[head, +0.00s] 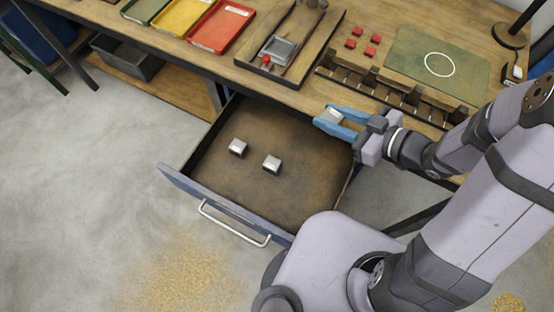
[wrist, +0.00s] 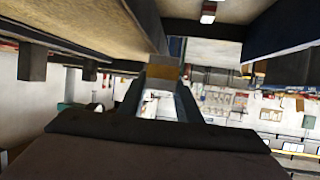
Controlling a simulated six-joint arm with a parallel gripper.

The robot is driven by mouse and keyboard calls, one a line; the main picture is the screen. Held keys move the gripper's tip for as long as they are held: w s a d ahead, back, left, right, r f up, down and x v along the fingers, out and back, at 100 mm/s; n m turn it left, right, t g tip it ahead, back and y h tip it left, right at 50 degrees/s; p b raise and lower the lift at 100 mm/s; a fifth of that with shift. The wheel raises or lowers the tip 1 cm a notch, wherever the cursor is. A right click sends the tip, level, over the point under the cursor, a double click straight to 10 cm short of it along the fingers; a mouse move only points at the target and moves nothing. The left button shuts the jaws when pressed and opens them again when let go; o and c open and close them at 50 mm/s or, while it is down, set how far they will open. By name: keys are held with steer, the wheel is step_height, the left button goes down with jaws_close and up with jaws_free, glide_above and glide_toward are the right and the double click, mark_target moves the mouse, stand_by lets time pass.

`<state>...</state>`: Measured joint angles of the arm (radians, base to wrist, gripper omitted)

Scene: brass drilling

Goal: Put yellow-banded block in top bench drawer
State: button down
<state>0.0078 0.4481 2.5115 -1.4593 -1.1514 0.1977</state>
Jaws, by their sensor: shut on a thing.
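My gripper (head: 333,117), with blue fingers, is shut on a small pale metallic block (head: 333,115). In the wrist view the block (wrist: 161,72) sits between the fingertips and shows a yellow-brown face. The bench drawer (head: 300,200) is pulled out and open, with a brown floor and a blue-grey front. My gripper is above the drawer's back right corner, close to the bench's front edge. Two silver-topped blocks, one on the left (head: 238,147) and one on the right (head: 272,164), rest apart on the drawer floor.
The bench top above holds green, yellow and red trays (head: 221,26), a wooden fixture (head: 290,45), a slotted rack (head: 395,88), several red blocks (head: 373,38) and a green mat (head: 410,60). The drawer's front and right floor is clear. A bar handle (head: 232,225) juts from its front.

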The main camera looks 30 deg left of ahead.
steer(key=s+f+n+g+b, duration=0.1)
steer(key=s+f+n+g, duration=0.15)
steer(key=s, duration=0.35)
steer(key=b, duration=0.2)
glide_above(311, 177)
step_height(311, 177, down, 13)
steer(key=shift+f, duration=0.2)
steer(key=shift+f, duration=2.15)
